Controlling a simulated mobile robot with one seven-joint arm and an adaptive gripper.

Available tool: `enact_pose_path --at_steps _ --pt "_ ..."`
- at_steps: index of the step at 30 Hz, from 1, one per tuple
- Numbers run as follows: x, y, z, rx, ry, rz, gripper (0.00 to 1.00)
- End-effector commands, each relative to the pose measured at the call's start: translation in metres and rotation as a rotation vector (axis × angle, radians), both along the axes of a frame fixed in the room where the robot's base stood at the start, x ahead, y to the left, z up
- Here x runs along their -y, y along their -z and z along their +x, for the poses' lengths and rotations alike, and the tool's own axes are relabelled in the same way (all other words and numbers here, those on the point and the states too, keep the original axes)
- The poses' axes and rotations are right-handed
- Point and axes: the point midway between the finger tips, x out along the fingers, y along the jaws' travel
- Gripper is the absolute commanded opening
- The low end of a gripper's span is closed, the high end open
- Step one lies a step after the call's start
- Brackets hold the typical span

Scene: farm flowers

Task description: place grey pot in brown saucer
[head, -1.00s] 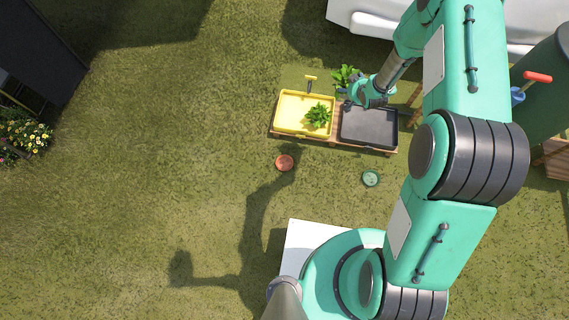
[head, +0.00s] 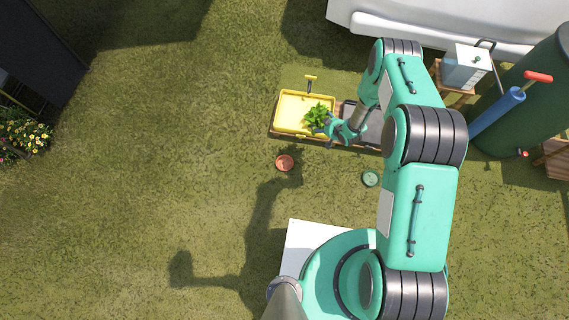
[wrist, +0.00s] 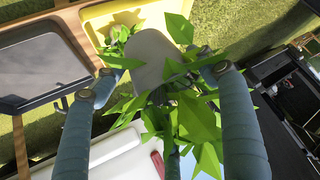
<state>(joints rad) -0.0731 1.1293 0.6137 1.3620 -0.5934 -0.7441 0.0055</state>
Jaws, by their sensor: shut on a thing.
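The grey pot (wrist: 152,58) shows in the wrist view between my fingers, tilted, with green leaves around it. My gripper (wrist: 152,88) is shut on it. In the head view my gripper (head: 328,128) is above the front of the planter table, at the right part of the yellow tray, beside green leaves (head: 317,115); the pot itself cannot be made out there. The brown saucer (head: 285,162) lies empty on the grass, in front and to the left of my gripper.
A green saucer (head: 370,178) lies on the grass to the right. The yellow tray (head: 290,105) and a dark tray (wrist: 35,65) sit side by side on the wooden table. Leaves of another plant (wrist: 118,38) show in the yellow tray. Grass around the brown saucer is clear.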

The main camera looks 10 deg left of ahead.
Motion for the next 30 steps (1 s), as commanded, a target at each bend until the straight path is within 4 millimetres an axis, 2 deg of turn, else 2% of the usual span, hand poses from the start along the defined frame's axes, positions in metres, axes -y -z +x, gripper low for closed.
enact_pose_path --at_steps 1,3,8,15,18,24,30 --pt "-0.004 0.015 -0.008 -0.003 -0.016 0.0 0.35" --pt "-0.01 0.034 -0.018 -0.002 -0.04 0.0 0.35" --pt "-0.022 0.075 -0.042 -0.004 -0.092 0.002 0.35" --pt "-0.039 0.136 -0.087 -0.005 -0.172 0.004 0.35" --pt "-0.046 0.161 -0.108 -0.004 -0.207 0.004 0.14" --pt "-0.058 0.208 -0.155 -0.005 -0.274 0.007 0.13" --pt "-0.067 0.247 -0.2 -0.005 -0.334 0.01 0.13"
